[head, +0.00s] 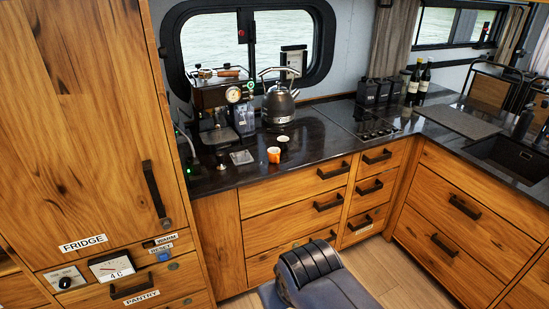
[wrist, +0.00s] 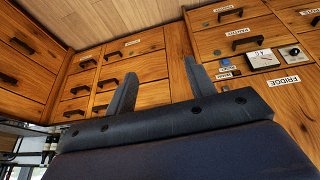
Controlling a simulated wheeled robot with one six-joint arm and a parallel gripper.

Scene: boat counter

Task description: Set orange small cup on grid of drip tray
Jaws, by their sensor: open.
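The orange small cup (head: 274,155) stands on the dark counter in the head view, in front of the kettle and right of the coffee machine. The coffee machine (head: 222,100) stands at the counter's left end, with its drip tray (head: 219,137) low at its front; the grid is too small to make out clearly. My gripper (wrist: 161,78) is open and empty in the wrist view, its two fingers wide apart, with drawer fronts beyond them. It is away from the cup, and neither cup nor tray shows in the wrist view.
A dark cup with a pale top (head: 283,142) stands just behind the orange cup. A kettle (head: 279,104) stands behind both. A small square metal plate (head: 242,157) lies left of the orange cup. Counter to the cup's right is clear up to the hob (head: 362,125).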

